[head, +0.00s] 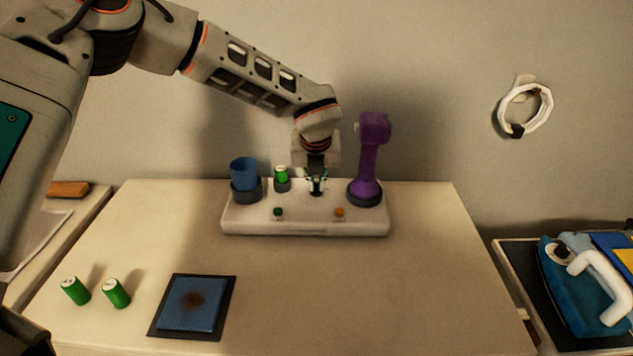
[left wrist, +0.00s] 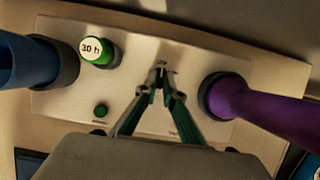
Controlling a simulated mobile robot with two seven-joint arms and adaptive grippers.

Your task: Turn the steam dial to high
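A pale base unit (head: 305,228) stands at the back of the table, with a green button (head: 278,212) and an orange button (head: 339,212) on its front. My left gripper (head: 317,190) points down over the unit's middle, between the green canister and the purple tool. In the left wrist view its fingertips (left wrist: 162,74) come together close to the unit's top. Whether something small is between them is unclear. My right gripper does not show.
On the unit are a blue cup (head: 243,173), a green canister (head: 281,176) marked "30 h" and a tall purple tool (head: 371,160). An iron (head: 590,285) sits at right. The table's front right is clear.

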